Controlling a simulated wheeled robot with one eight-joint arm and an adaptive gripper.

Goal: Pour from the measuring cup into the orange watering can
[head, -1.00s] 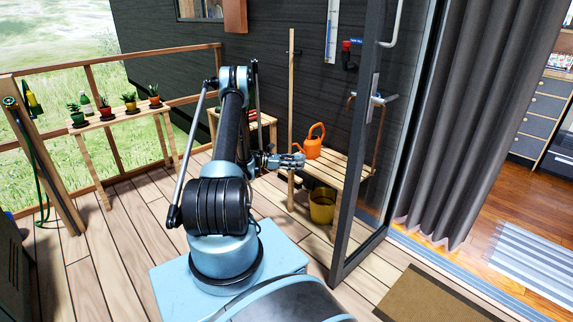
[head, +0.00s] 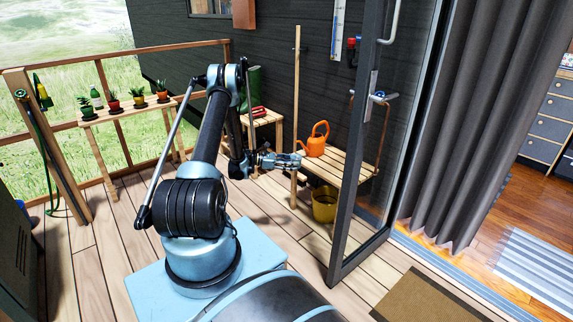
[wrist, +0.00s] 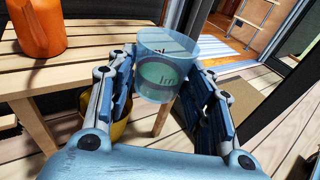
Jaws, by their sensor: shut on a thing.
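The orange watering can (head: 315,142) stands upright on the slatted wooden bench (head: 345,168); it also shows at the upper left of the wrist view (wrist: 36,28). My gripper (head: 298,160) is level with the front left of the bench, just left of and nearer than the can. In the wrist view my gripper (wrist: 166,88) is shut on the measuring cup (wrist: 165,62), a clear bluish cup with markings. The cup looks roughly upright and sits right of the can, apart from it. The cup cannot be made out in the head view.
A thin wooden post (head: 297,110) rises at the bench's left corner, close to my gripper. A yellow bucket (head: 324,206) stands under the bench. An open glass door (head: 358,170) stands right of it. Potted plants (head: 137,96) line a stand at the left. The deck in front is clear.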

